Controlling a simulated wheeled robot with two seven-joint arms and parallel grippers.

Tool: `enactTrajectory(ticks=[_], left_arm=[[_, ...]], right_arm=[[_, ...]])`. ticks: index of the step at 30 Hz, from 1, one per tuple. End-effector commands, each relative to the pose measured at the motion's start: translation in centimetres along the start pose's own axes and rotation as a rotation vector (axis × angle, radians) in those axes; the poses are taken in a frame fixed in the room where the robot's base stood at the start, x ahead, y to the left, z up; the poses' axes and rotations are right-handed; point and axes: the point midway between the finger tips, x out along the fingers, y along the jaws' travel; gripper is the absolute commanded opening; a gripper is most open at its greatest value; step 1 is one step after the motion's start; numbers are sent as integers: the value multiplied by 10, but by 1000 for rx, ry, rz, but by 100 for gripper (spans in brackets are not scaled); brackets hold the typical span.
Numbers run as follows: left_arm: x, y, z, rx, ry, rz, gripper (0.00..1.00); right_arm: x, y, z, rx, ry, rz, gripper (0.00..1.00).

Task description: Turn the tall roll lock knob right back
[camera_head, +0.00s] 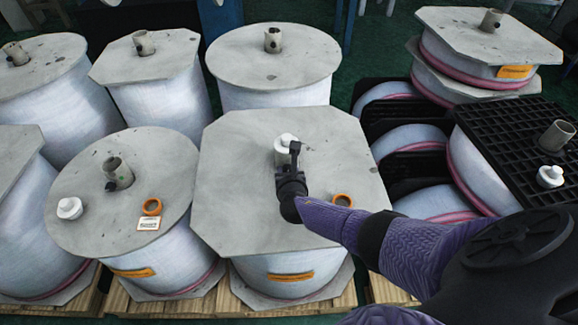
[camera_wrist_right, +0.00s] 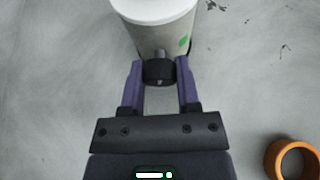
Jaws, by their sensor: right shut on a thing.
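The tall roll (camera_head: 230,190) stands at the front middle, with a flat grey octagonal plate on top. A core tube rises from the plate, topped by a white cap (camera_head: 287,138). In the right wrist view the tube (camera_wrist_right: 165,35) carries a green mark. A small black lock knob (camera_wrist_right: 159,72) sticks out of its near side. My right gripper (camera_head: 291,160) reaches in from the right in the head view and hides the knob there. In the right wrist view its purple fingers (camera_wrist_right: 159,80) are shut on the knob from both sides. My left gripper is out of view.
An orange ring (camera_head: 342,200) lies on the plate beside my right arm; it also shows in the wrist view (camera_wrist_right: 292,158). The left roll's top (camera_head: 95,185) holds another white cap (camera_head: 69,208) and an orange ring (camera_head: 152,206). Other rolls stand close behind.

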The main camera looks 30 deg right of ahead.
Motion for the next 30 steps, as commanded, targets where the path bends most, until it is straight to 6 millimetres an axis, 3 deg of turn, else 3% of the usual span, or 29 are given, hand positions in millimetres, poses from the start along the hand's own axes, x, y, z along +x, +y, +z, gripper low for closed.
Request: enactTrajectory(ticks=[11, 30], left_arm=[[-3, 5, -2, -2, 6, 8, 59], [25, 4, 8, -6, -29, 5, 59]], right_arm=[[0, 2, 0, -318, 20, -155, 0], [2, 3, -4, -849, 58, -412, 0]])
